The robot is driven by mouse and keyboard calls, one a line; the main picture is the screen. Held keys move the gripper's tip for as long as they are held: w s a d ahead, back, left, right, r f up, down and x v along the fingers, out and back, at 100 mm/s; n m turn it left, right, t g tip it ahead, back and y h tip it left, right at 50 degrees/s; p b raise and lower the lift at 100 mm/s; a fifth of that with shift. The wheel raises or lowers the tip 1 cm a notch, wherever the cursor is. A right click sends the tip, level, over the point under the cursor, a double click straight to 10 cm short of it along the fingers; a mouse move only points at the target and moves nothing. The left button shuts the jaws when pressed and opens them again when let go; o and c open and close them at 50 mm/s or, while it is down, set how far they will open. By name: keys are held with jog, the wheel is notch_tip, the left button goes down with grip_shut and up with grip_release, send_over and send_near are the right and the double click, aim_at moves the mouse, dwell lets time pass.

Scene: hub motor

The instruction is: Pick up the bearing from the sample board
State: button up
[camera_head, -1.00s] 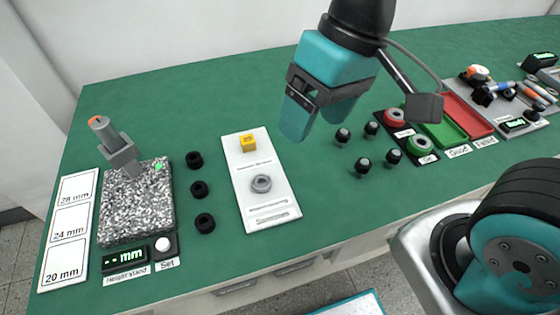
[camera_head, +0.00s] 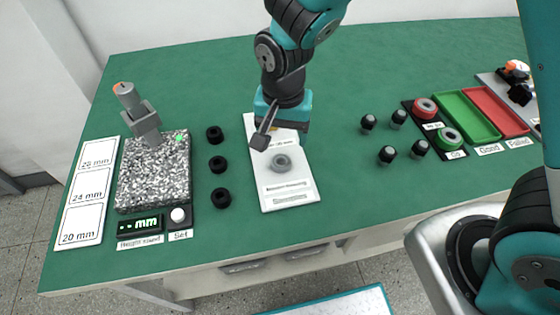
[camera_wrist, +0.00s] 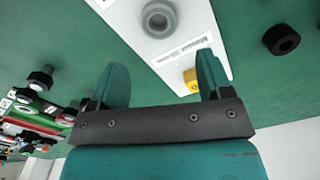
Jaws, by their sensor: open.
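The bearing, a grey ring (camera_head: 281,163), lies on the white sample board (camera_head: 291,195) in the head view. In the wrist view the bearing (camera_wrist: 158,18) shows near the top edge, beyond the fingertips. My gripper (camera_head: 284,122) hangs above the far part of the board, behind the bearing in the head view, apart from it.
Several black rings (camera_head: 217,164) lie left of the board, beside the height stand (camera_head: 153,170). Several dark knobs (camera_head: 388,154) stand to its right. Green (camera_head: 465,117) and red trays (camera_head: 497,112) lie farther right. Green table is bare around the board.

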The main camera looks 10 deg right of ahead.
aim_at(282, 163)
jog(key=f, duration=0.6)
jog(key=shift+s+a+f, duration=0.2)
jog(key=shift+s+f, duration=0.1)
jog(key=shift+s, duration=0.05)
jog(key=shift+c, duration=0.3)
jog(key=c, duration=1)
